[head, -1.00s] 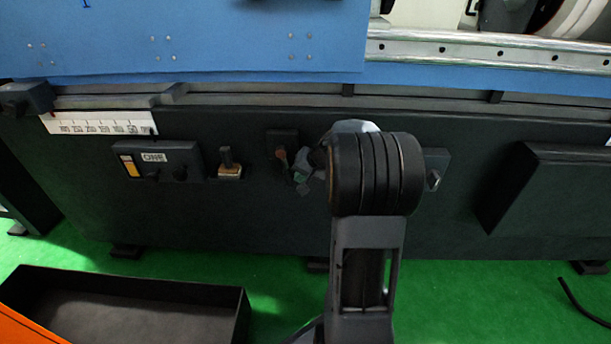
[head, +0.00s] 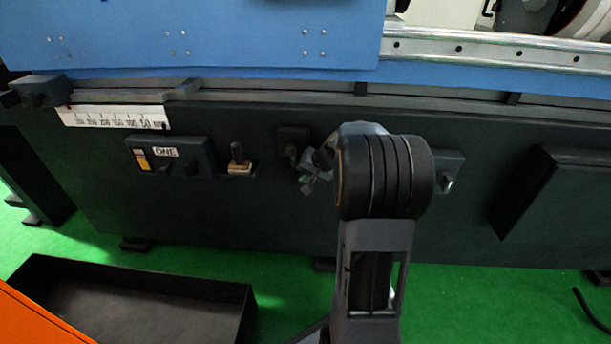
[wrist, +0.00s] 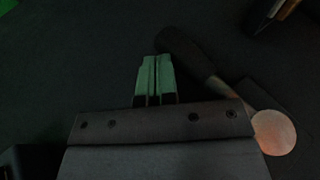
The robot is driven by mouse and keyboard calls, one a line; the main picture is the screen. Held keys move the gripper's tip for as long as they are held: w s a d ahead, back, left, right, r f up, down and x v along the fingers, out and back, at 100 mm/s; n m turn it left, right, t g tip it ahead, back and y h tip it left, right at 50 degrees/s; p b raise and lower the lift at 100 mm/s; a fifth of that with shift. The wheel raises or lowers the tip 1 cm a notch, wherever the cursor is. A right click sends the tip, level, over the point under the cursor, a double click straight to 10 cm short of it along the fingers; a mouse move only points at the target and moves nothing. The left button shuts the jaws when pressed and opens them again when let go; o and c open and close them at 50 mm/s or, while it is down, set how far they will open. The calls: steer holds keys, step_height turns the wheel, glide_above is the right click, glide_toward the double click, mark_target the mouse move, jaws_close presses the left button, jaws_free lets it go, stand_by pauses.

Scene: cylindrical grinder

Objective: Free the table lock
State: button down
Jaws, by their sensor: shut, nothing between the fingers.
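In the wrist view a lever with a dark handle (wrist: 186,55) and a pale copper round hub (wrist: 272,133) sits on a dark plate. The handle slants up and left from the hub. My gripper (wrist: 155,62) is shut and empty, with its greenish fingertips just left of the handle; I cannot tell whether they touch. In the head view my gripper (head: 308,186) is beside a small dark lever (head: 291,153) on a black plate, partly hidden by my wrist. No label marks which control is the table lock.
A panel with knobs (head: 170,157) and an upright lever on a brass base (head: 238,160) are to the left. Another control plate (head: 450,170) is right of my wrist. The blue table (head: 190,40) overhangs above. A black tray (head: 130,290) lies on the green floor.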

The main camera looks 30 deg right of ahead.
steer(key=s+d+r+p, duration=0.2)
steer(key=s+d, duration=0.7)
steer(key=s, duration=0.1)
steer(key=w+a+r+n+h+p, duration=0.1)
steer(key=w+a+r+n+p, duration=0.1)
steer(key=a+r+p, duration=0.4)
steer(key=w+a+f, duration=0.2)
steer(key=w+f, duration=0.4)
steer(key=w, duration=0.2)
steer(key=shift+w+a+f+b, duration=0.2)
steer(key=shift+a+f+b, duration=0.15)
steer(key=shift+f+b, duration=0.05)
